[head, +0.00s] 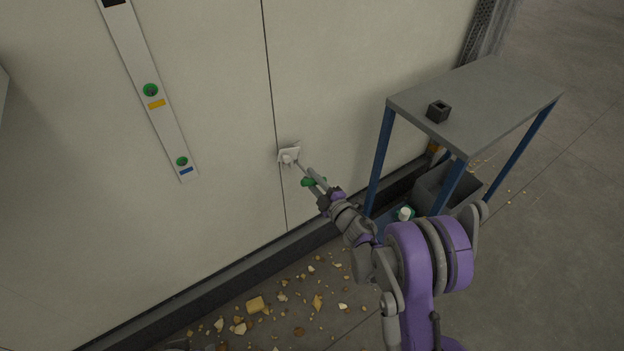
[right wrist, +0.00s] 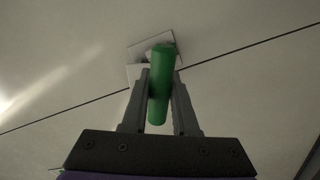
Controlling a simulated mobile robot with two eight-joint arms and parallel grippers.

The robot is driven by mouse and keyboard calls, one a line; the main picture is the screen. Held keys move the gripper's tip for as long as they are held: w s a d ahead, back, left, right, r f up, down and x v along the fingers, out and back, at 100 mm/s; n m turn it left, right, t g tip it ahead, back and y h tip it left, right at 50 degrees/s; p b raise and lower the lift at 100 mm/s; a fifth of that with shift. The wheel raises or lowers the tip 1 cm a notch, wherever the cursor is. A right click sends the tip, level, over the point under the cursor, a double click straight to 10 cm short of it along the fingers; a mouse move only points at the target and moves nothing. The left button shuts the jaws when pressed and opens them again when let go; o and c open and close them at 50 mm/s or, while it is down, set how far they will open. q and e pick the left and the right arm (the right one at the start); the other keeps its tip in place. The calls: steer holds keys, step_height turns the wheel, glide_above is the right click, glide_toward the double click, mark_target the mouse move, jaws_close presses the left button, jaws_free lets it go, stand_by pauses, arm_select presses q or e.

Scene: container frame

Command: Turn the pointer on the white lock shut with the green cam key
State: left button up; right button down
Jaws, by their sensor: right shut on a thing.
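The white lock (head: 289,156) is a small square plate on the pale wall panel, beside the vertical seam. In the right wrist view the lock (right wrist: 137,73) shows behind the key, partly hidden, so its pointer's angle cannot be read. My right gripper (head: 312,178) is shut on the green cam key (right wrist: 159,85), whose green handle lies between the two fingers. In the head view the key's green handle (head: 308,182) shows by the fingers, and a thin shaft reaches toward the lock. I cannot tell whether its tip sits in the lock. My left gripper is not in view.
A grey-topped table with blue legs (head: 480,88) stands right of my right arm, with a small black square holder (head: 438,111) on it. A white strip with green round parts (head: 150,92) runs down the wall at left. Rubble (head: 256,304) litters the floor below.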

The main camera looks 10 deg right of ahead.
mark_target(316, 184)
steer(key=shift+x, duration=1.4)
stand_by(1.0)
steer(key=n+b, duration=0.1)
steer(key=n, duration=0.8)
steer(key=shift+n, duration=0.4)
steer(key=n, duration=1)
steer(key=shift+s, duration=0.1)
steer(key=shift+v, duration=3.4)
